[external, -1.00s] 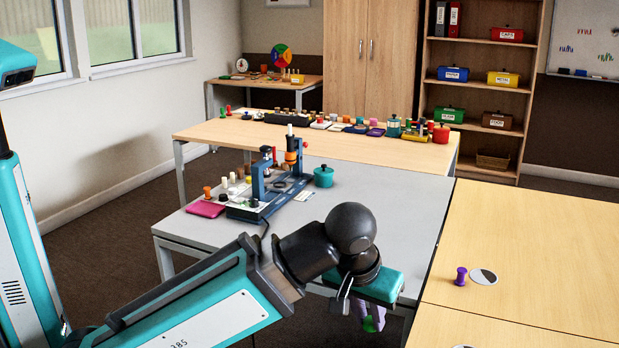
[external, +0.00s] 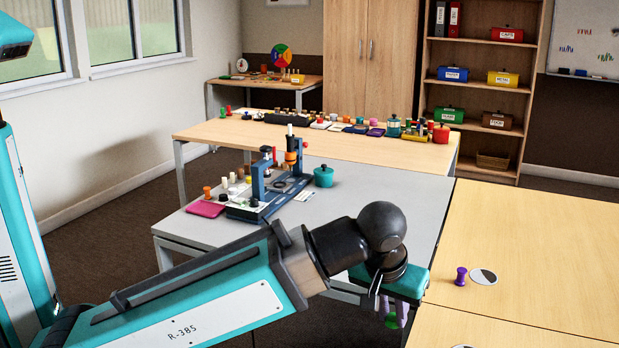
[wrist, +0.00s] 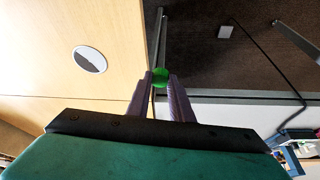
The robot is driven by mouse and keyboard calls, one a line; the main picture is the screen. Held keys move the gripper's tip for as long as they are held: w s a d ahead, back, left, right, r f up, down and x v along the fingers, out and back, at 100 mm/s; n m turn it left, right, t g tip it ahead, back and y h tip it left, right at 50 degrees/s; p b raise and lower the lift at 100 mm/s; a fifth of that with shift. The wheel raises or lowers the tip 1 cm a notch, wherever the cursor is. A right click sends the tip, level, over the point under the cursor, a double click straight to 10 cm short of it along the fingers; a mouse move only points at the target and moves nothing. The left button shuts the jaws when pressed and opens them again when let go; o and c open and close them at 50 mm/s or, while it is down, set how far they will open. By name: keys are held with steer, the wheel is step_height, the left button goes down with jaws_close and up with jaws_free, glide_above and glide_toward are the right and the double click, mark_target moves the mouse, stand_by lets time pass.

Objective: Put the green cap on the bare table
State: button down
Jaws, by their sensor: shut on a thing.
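My gripper (wrist: 160,85) is shut on the green cap (wrist: 160,77), which shows between its two purple fingertips in the wrist view. In the external view my gripper (external: 394,316) hangs down in front of the grey table's edge, left of the wooden table (external: 530,225), and a sliver of the green cap (external: 391,322) shows between the fingers. In the wrist view the cap appears near the wooden table's edge, with dark floor beside it. The height of the cap above the table cannot be told.
The grey table (external: 385,196) holds a blue press frame (external: 262,196) and a teal pot (external: 323,177).

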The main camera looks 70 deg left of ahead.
steer(key=shift+w+r, duration=0.1)
steer(key=shift+w, duration=0.35)
steer(key=shift+w+p, duration=0.1)
steer(key=shift+p, duration=0.8)
steer(key=w+p, duration=0.1)
steer(key=p, duration=0.6)
steer(key=shift+w+d, duration=0.1)
steer(key=shift+w, duration=0.15)
steer(key=p, duration=0.8)
steer(key=shift+w, duration=0.35)
glide_above(440, 328)
steer(key=s+d, duration=0.1)
steer(key=shift+s+f+p, duration=0.1)
steer(key=shift+f+p, duration=0.3)
steer(key=shift+f, duration=0.25)
steer(key=shift+f, duration=1.75)
steer(key=shift+f, duration=0.15)
